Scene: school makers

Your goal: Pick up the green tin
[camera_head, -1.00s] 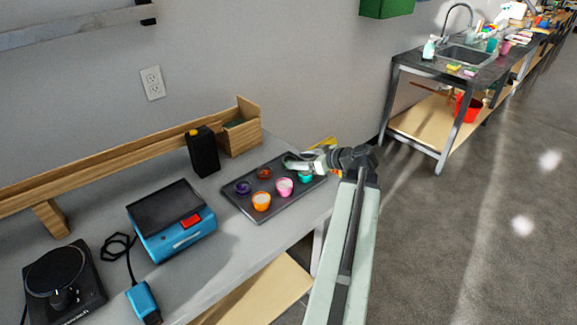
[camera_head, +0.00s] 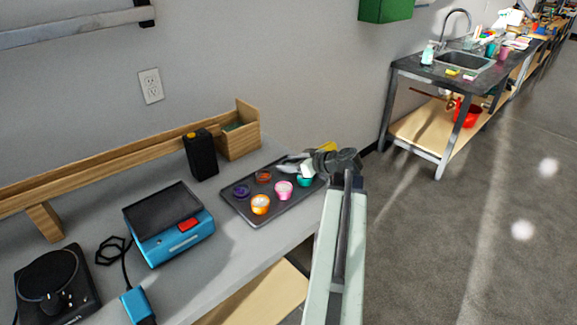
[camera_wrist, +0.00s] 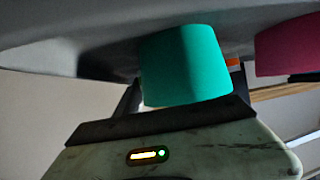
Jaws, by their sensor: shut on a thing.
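The green tin (camera_head: 304,180) is at the right end of the dark tray (camera_head: 262,219) in the head view, partly covered by my gripper (camera_head: 297,168). In the wrist view the green tin (camera_wrist: 185,68) fills the middle, close to the camera. My gripper is shut on it. The finger contact itself is mostly hidden. I cannot tell whether the tin still touches the tray.
A pink tin (camera_head: 283,190) stands close beside the green one. Orange (camera_head: 260,205), purple (camera_head: 241,191) and brown (camera_head: 263,176) tins share the tray.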

